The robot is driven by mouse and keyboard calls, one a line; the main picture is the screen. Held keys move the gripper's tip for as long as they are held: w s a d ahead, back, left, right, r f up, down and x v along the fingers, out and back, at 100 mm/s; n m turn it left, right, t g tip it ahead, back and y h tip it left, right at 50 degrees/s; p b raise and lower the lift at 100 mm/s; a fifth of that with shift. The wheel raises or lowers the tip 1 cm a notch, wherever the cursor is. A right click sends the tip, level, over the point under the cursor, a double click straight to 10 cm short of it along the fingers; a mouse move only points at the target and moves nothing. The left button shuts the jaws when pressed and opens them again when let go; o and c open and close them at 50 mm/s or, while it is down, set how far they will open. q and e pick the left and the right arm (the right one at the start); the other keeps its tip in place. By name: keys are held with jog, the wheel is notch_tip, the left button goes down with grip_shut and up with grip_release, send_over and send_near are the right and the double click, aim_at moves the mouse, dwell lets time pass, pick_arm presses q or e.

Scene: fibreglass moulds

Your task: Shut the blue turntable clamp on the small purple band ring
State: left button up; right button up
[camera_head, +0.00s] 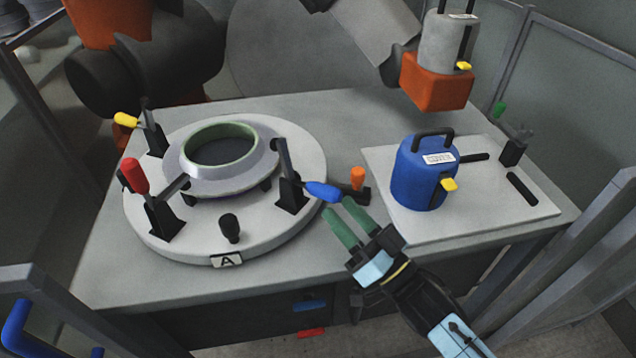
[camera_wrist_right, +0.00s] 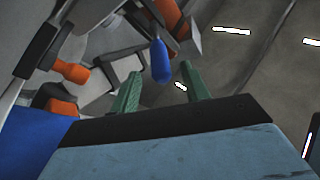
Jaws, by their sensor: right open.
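The pale purplish ring (camera_head: 220,180), with a green inner edge, lies on the round turntable (camera_head: 245,235). The blue clamp (camera_head: 291,190) stands at the ring's right side. Its bar is upright, clear of the ring, and its blue handle (camera_head: 322,191) points outward to the right. My right gripper (camera_head: 337,209) is open, with its green fingertips just below and right of the handle. In the right wrist view, the handle (camera_wrist_right: 160,62) appears between the two open fingers (camera_wrist_right: 158,76), towards their tips. Contact cannot be told. My left gripper is not in view.
A red-handled clamp (camera_head: 162,212) and a yellow-handled clamp (camera_head: 152,138) stand on the turntable, with a black knob (camera_head: 230,228). An orange-tipped piece (camera_head: 357,178) is close right of the blue handle. A blue canister (camera_head: 418,180) stands on a pale board (camera_head: 478,222).

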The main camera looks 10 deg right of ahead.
aim_at(315, 181)
jog(key=x, duration=0.7)
jog(key=shift+w, duration=0.15)
grip_shut()
